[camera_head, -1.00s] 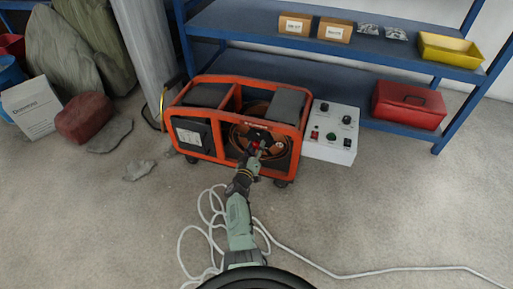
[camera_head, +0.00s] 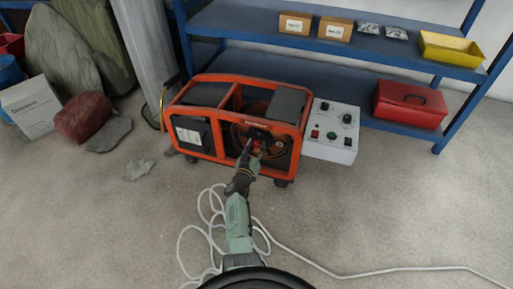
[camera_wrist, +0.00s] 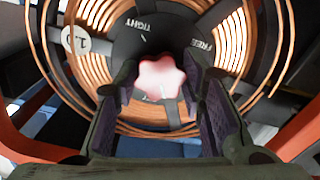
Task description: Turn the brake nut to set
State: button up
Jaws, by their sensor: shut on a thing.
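The brake nut (camera_wrist: 160,77) is a pale red, lobed knob at the centre of a dark hub (camera_wrist: 185,35) in the wrist view. The hub carries the words TIGHT and FREE; a further marking below the nut is too small to read. My gripper (camera_wrist: 160,82) has one finger on each side of the nut and is shut on it. In the head view my gripper (camera_head: 256,146) reaches into the front of the orange-framed machine (camera_head: 226,157), at its reel. The gripper partly hides the nut there.
Copper-coloured coils (camera_wrist: 270,50) ring the hub, with orange frame bars close to the gripper. A grey control box (camera_head: 331,145) stands right of the machine. A white cable (camera_head: 330,274) lies on the floor. Blue shelves (camera_head: 390,62) stand behind.

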jog(key=m+b, duration=0.1)
jog(key=m, duration=0.4)
jog(key=shift+a, duration=0.1)
jog(key=shift+m, duration=0.3)
dwell(0.4)
jog(key=o, duration=1.1)
jog(key=shift+o, duration=0.2)
